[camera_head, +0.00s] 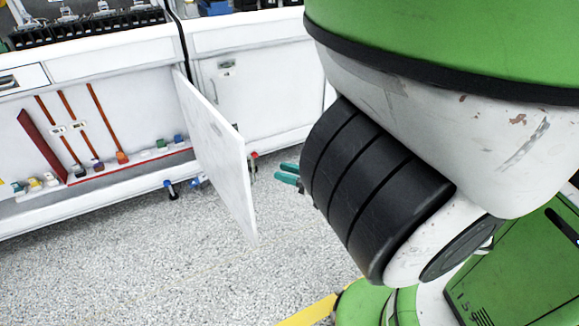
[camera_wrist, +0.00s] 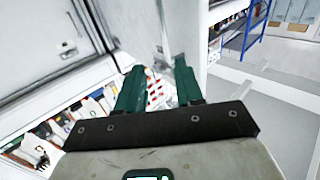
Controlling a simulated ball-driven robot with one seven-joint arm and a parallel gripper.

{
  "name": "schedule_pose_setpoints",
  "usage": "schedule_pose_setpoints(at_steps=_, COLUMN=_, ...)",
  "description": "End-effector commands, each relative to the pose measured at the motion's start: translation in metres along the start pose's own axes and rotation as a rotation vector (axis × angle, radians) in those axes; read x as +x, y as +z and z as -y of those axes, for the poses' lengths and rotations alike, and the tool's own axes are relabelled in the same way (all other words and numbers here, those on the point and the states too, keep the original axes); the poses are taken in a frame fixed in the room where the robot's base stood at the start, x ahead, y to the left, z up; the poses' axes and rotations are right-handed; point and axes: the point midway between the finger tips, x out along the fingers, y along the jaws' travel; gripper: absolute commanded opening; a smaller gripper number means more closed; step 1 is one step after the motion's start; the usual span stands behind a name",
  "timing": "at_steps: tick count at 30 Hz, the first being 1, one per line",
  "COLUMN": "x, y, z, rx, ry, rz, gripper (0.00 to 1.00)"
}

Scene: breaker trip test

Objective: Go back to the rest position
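My gripper (camera_head: 287,174) shows in the head view only as green fingertips poking out left of my black-banded arm, just right of the open white cabinet door (camera_head: 220,155). The rest of the gripper is hidden behind the arm. In the wrist view my gripper (camera_wrist: 158,68) has its two green fingers apart with nothing held between them. Behind the fingers are white panels and small red and white parts, too small to name. The open cabinet compartment (camera_head: 135,100) holds orange rods, a dark red plate and several coloured connectors.
A closed white cabinet (camera_head: 265,90) stands right of the open door. Black equipment (camera_head: 85,28) sits on the bench top at upper left. Speckled floor (camera_head: 190,260) is clear in front. A blue-framed shelf (camera_wrist: 243,30) stands at upper right in the wrist view.

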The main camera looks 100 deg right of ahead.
Motion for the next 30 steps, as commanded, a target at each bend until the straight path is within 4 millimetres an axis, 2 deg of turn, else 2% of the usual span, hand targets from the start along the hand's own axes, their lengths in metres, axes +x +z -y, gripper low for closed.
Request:
schedule_pose_setpoints(at_steps=23, x=0.002, y=0.001, z=0.003, rx=0.001, ry=0.0, rz=0.003, gripper=0.36)
schedule_pose_setpoints(at_steps=26, x=0.01, y=0.016, z=0.018, rx=0.009, ry=0.007, rz=0.052, gripper=0.36)
schedule_pose_setpoints(at_steps=29, x=0.025, y=0.043, z=0.046, rx=0.018, ry=0.018, rz=0.149, gripper=0.36)
schedule_pose_setpoints(at_steps=30, x=0.031, y=0.056, z=0.062, rx=0.021, ry=0.021, rz=0.199, gripper=0.36)
